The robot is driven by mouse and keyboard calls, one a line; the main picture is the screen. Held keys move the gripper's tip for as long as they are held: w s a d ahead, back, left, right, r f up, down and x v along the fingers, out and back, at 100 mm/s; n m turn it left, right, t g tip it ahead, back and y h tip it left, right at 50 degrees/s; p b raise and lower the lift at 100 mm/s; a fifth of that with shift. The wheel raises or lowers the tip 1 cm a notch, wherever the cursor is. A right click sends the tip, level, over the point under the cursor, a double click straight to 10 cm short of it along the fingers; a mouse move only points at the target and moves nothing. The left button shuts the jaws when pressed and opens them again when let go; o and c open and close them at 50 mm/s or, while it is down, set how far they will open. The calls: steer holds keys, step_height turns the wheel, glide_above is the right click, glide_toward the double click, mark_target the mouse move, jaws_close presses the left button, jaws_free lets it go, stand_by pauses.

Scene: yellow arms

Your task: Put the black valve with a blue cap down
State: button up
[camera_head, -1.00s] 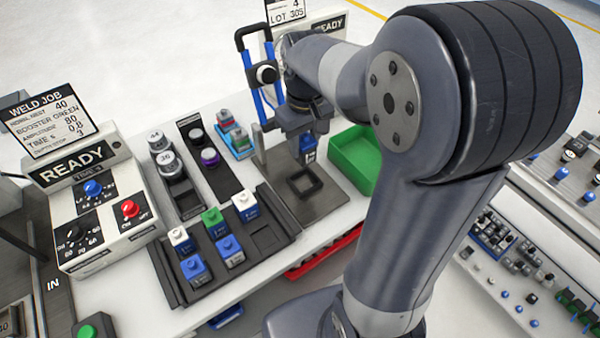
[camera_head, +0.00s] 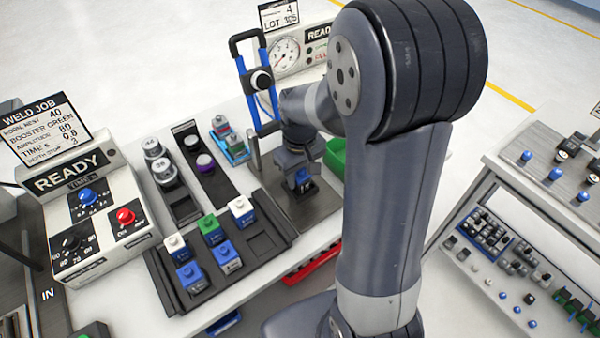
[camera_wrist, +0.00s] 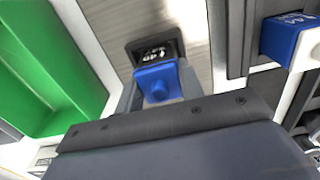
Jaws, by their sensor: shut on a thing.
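The black valve with a blue cap (camera_wrist: 157,82) is in my gripper in the wrist view, its black side with white lettering facing up the picture. In the head view the valve (camera_head: 305,186) shows small below my gripper (camera_head: 302,178), over the grey metal plate (camera_head: 322,206). My gripper is shut on it. The black square frame on that plate is hidden behind the valve and gripper, so I cannot tell whether the valve touches it.
A black tray (camera_head: 262,243) with several white-, green- and blue-capped valves lies left of the plate. A green bin (camera_head: 335,157) is behind my arm; it also shows in the wrist view (camera_wrist: 45,70). A blue-handled stand (camera_head: 268,95) rises behind. The READY box (camera_head: 90,215) is at left.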

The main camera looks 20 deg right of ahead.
steer(key=o, duration=1)
steer(key=shift+f, duration=0.1)
step_height(320, 180, up, 12)
steer(key=shift+r, duration=0.15)
